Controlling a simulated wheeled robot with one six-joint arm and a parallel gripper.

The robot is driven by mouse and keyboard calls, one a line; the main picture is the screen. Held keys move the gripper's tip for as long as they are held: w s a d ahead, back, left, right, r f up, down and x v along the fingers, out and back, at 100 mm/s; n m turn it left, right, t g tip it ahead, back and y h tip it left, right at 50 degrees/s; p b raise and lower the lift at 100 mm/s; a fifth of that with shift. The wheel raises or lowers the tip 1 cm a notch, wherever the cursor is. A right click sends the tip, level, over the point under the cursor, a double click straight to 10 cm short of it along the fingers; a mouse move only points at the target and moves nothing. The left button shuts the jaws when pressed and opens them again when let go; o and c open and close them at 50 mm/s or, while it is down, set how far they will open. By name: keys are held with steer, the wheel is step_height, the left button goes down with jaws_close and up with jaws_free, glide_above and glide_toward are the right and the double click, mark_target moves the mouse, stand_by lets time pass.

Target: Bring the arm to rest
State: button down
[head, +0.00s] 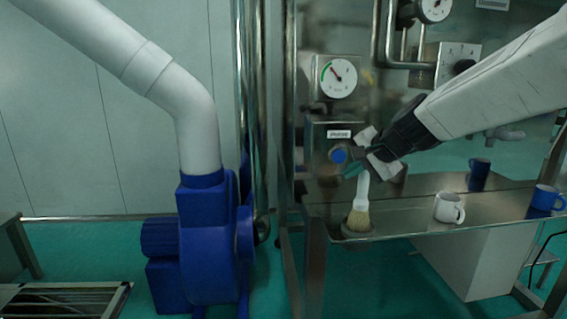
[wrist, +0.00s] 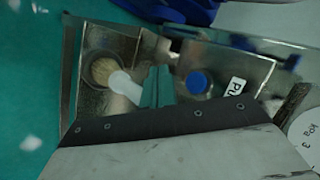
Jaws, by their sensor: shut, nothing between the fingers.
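My gripper (head: 353,171) is in front of the steel machine, at the end of my white arm coming in from the right. Its teal fingers are together and empty; in the wrist view the fingers (wrist: 157,86) point toward the panel and shelf. A blue button (head: 338,155) is on the panel just behind and left of the fingers, and it also shows in the wrist view (wrist: 197,83). I cannot tell whether the fingers touch anything. A brush (head: 359,212) with a white handle stands bristles down in a round holder, just below the gripper.
A steel shelf (head: 400,215) holds a white mug (head: 449,208) and blue mugs (head: 545,198), (head: 479,169). A pressure gauge (head: 338,78) and pipes are above. A blue blower (head: 208,245) with a thick white pipe stands left.

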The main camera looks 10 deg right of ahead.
steer(key=s+d+f+n+g+h, duration=0.1)
steer(key=s+f+n+g, duration=0.1)
steer(key=s, duration=0.9)
steer(key=s+d+f+n+g+h, duration=0.1)
steer(key=s+n, duration=0.3)
steer(key=s, duration=0.8)
steer(key=s+d+f+n+g+h, duration=0.1)
steer(key=s+f+n+g+h, duration=0.1)
steer(key=s, duration=1)
steer(key=shift+f+n+g, duration=0.9)
steer(key=shift+n+g, duration=0.2)
